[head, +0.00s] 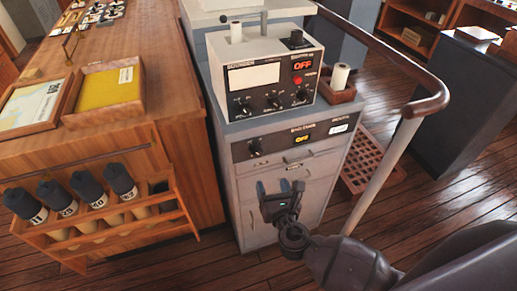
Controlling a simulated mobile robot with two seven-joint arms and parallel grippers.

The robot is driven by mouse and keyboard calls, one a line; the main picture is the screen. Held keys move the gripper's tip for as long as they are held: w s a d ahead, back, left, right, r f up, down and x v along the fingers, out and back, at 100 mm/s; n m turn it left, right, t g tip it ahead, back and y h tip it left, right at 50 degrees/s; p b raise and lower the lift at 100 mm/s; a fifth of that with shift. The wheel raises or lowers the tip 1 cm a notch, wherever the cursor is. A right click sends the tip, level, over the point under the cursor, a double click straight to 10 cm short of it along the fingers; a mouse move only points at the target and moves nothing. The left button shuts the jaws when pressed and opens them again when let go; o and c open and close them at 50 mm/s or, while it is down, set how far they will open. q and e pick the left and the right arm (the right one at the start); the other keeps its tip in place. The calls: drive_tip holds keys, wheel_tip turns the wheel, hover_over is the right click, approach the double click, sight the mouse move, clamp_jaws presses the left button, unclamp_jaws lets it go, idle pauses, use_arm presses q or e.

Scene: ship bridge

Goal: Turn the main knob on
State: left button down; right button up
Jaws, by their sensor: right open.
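A white sounder box (264,76) stands on a grey cabinet (285,150). Its front has a blank pale screen, a lit red OFF display (302,65), a red button and a row of small black knobs (273,102). The cabinet's dark upper panel has one black knob (256,147) at the left and a lit orange OFF display (301,138). I cannot tell which knob is the main one. My right gripper (279,186) is open and empty, in front of the drawers below that panel. My left gripper is out of view.
A wooden handrail (432,85) on a pale post (383,165) runs right of the cabinet. A wooden chart table (165,90) with trays stands left, with a rack of dark-capped rolls (100,225) on its front. A small wooden box (337,95) holds a paper roll beside the sounder.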

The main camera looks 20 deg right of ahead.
sight(259, 155)
drive_tip(key=w+n, duration=0.1)
drive_tip(key=w, duration=0.2)
drive_tip(key=w+r+n, duration=0.1)
drive_tip(key=w, duration=0.2)
drive_tip(key=w+t, duration=0.1)
drive_tip(key=w, duration=0.2)
drive_tip(key=shift+w+a+r+n, duration=0.25)
drive_tip(key=shift+w+r+n, duration=0.1)
drive_tip(key=shift+w+n, duration=0.05)
drive_tip(key=shift+w, duration=0.85)
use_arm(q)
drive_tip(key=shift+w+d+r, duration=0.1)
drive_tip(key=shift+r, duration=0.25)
use_arm(e)
drive_tip(key=c, duration=0.9)
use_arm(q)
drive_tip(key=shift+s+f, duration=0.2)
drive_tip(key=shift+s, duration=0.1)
